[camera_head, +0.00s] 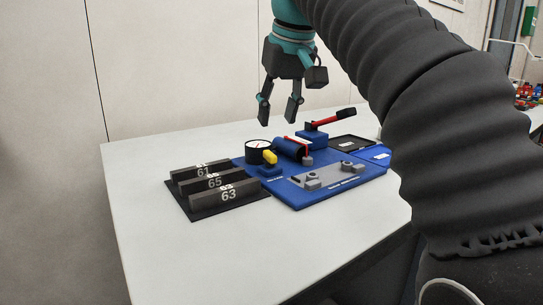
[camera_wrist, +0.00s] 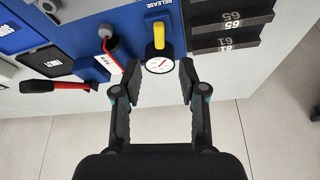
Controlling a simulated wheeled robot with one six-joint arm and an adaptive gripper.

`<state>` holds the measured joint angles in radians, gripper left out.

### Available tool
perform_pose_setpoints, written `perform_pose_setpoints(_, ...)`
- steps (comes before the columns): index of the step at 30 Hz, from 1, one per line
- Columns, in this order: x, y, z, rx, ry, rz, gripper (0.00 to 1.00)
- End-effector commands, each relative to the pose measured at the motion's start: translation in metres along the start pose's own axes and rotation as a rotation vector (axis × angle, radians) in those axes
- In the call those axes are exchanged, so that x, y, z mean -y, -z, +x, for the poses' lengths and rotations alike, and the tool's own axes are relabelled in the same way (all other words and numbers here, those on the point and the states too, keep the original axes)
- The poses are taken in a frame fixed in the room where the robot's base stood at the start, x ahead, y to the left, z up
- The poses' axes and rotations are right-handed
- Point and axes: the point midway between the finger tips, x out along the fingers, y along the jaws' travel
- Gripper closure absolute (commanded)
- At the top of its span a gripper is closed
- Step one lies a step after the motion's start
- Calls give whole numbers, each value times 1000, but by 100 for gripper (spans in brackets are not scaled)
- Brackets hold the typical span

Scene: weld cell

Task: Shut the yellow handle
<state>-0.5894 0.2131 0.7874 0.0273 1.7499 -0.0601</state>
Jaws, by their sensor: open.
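The yellow handle (camera_head: 270,157) sits on a small blue block on the blue board, in front of a round dial gauge (camera_head: 259,152). In the wrist view the yellow handle (camera_wrist: 159,35) shows just beyond the white gauge face (camera_wrist: 160,64), beside the word RELEASE. My gripper (camera_head: 279,110) hangs above the back of the board with its fingers apart and nothing between them. In the wrist view my gripper (camera_wrist: 160,84) frames the gauge from both sides of the picture; the yellow handle lies beyond the fingertips.
A red lever with a black grip (camera_head: 334,119) stands on a blue block at the board's back. A black rack (camera_head: 223,200) of numbered bars is left of the board. A grey fixture plate (camera_head: 328,177) lies at its front. The white table (camera_head: 150,240) is bare at the front left.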

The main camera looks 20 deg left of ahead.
Motion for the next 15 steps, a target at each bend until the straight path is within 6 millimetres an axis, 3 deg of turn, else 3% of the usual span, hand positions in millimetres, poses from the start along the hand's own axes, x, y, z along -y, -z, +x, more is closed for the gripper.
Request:
perform_pose_setpoints(1, 0, -3, 14, 2, 0, 0, 58)
perform_pose_setpoints(6, -1, -2, 45, 1, -1, 2, 58)
perform_pose_setpoints(15, -2, -1, 82, 0, -1, 3, 58)
